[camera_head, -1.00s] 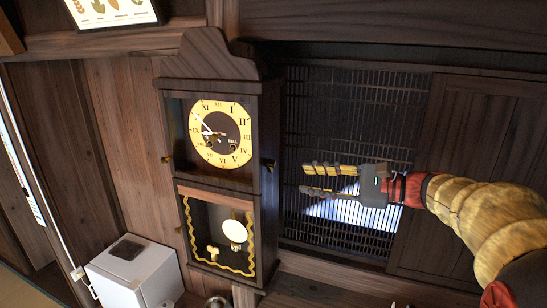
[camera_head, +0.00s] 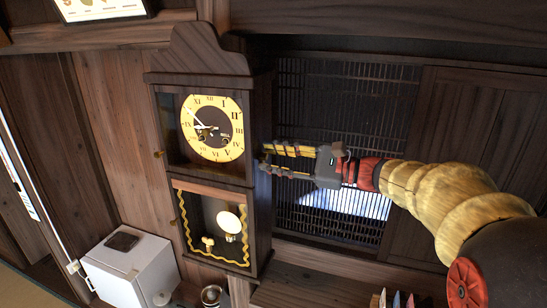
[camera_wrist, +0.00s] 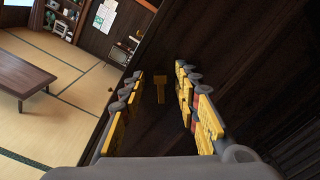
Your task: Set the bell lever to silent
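The wall clock (camera_head: 205,168) is a dark wooden case with a yellow-and-dark dial (camera_head: 212,128) above and a pendulum (camera_head: 229,222) below. In the wrist view a small brass T-shaped lever (camera_wrist: 159,90) stands out from the dark wooden side of the clock. My gripper (camera_head: 266,158) is at the right side of the clock, with its fingers pointing left at the case. It is open, with the lever seen between its two fingers and apart from both. In the head view the fingers hide the lever.
A slatted dark window (camera_head: 340,110) is behind my arm. A white box (camera_head: 130,265) stands below left of the clock. A ledge with small items (camera_head: 395,299) runs along the bottom. The wrist view shows a low table (camera_wrist: 22,75) on tatami at left.

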